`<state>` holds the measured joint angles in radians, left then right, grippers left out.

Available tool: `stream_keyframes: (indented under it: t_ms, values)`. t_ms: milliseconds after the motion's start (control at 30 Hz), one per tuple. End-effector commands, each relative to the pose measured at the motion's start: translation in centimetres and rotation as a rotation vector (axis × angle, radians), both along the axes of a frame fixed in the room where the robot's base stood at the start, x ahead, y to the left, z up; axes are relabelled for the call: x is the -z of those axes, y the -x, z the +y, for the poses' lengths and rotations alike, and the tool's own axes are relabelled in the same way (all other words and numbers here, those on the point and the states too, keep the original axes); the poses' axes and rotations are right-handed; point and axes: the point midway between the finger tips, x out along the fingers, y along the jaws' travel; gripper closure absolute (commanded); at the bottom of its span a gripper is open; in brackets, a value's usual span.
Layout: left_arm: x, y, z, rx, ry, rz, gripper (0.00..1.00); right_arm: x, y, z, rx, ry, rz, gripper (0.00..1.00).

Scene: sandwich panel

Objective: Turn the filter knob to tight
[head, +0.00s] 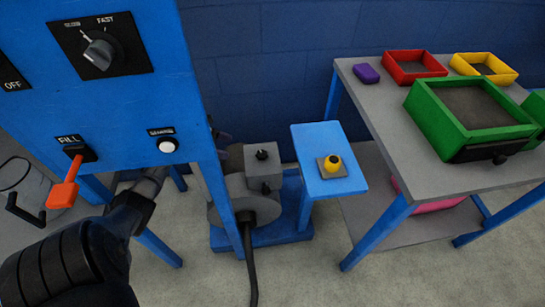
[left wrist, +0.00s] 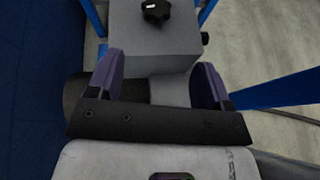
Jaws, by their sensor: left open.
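A black lobed knob (head: 262,154) sits on top of a grey box (head: 263,168) on the machine behind the blue panel; no tight marking is readable there. In the left wrist view the knob (left wrist: 155,10) is at the top edge, on the grey box (left wrist: 153,45). My left gripper (left wrist: 158,72) is open with its purple fingers apart, nothing visibly held between them, and the box and knob lie beyond the fingertips. In the head view only bits of its purple fingers (head: 222,137) show past the panel's leg. My right gripper is in neither view.
The blue panel (head: 140,110) has a selector dial (head: 99,52), an orange lever (head: 65,187) and a white button (head: 167,145). A small blue stand (head: 309,143) carries a yellow button (head: 331,163). A grey table (head: 405,135) with coloured trays stands right. A black hose (head: 251,270) crosses the floor.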

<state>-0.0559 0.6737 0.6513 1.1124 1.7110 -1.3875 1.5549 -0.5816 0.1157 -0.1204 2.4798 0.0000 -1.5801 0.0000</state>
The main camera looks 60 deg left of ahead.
Motion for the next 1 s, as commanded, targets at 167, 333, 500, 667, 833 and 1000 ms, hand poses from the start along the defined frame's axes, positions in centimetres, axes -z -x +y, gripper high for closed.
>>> stream_keyframes:
  t_ms: [167,333,500,667,833,1000]
  values:
    - [0.1,-0.5,0.3,-0.034,0.053,0.002,0.27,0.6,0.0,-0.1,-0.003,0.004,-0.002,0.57]
    - [1.2,-2.5,-1.1,-0.032,0.053,0.000,0.27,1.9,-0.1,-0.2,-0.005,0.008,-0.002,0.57]
    - [2.5,-5.0,-2.8,-0.032,0.052,0.000,0.27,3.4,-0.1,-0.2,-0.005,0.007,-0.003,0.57]
    - [3.6,-7.1,-4.3,-0.030,0.052,0.000,0.27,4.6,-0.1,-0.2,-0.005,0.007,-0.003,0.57]
    - [4.3,-8.9,-5.5,-0.031,0.051,0.001,0.27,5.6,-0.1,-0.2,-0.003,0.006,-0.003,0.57]
    - [4.8,-9.9,-6.2,-0.031,0.051,0.002,0.27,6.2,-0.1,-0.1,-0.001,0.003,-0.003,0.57]
